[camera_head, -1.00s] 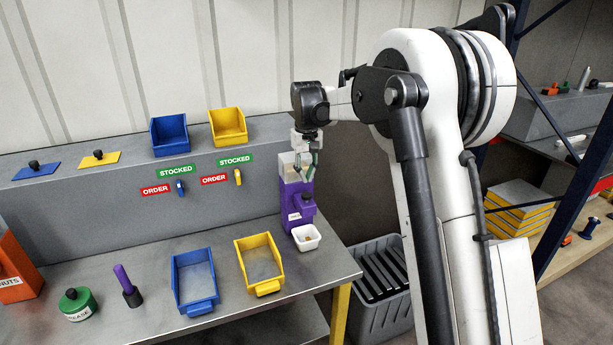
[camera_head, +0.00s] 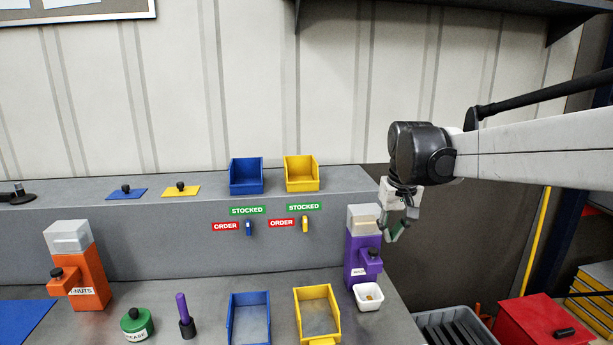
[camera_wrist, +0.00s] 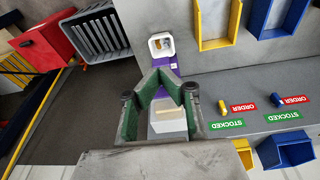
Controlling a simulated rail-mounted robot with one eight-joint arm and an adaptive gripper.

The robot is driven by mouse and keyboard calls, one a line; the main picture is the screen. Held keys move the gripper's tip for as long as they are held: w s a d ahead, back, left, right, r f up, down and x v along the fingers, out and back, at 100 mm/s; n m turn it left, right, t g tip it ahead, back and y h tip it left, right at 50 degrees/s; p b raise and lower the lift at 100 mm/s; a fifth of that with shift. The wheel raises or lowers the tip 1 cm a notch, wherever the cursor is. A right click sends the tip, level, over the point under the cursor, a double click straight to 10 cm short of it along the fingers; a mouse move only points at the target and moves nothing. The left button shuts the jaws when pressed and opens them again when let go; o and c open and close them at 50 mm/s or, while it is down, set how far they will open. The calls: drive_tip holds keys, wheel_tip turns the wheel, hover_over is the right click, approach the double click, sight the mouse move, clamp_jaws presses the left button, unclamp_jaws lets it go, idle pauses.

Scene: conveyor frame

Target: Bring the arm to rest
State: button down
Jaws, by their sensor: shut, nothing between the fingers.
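My gripper (camera_head: 398,231) hangs from my arm at the right end of the grey workbench, just right of the purple dispenser (camera_head: 361,252). Its fingers point down and look empty. In the wrist view my gripper (camera_wrist: 154,75) shows its green-padded fingers with tips together. The dispenser's clear top (camera_wrist: 168,120) shows between the finger links, behind them. The gripper appears apart from the dispenser, though the exact gap is hard to tell.
A small white cup (camera_head: 369,297) stands in front of the dispenser. Blue (camera_head: 249,318) and yellow (camera_head: 318,314) trays lie on the bench. A grey crate (camera_head: 458,328) and red box (camera_head: 538,322) stand to the right. The air above the bench is clear.

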drive_tip(key=s+f+t+b, duration=0.2)
drive_tip(key=s+f, duration=0.2)
drive_tip(key=s, duration=1)
drive_tip(key=s+f+m+t+b, duration=0.1)
drive_tip(key=s+f, duration=0.4)
drive_tip(key=s, duration=0.9)
drive_tip(key=shift+s+f+t+b, duration=0.2)
drive_tip(key=shift+t+b, duration=0.3)
drive_tip(key=shift+t, duration=0.4)
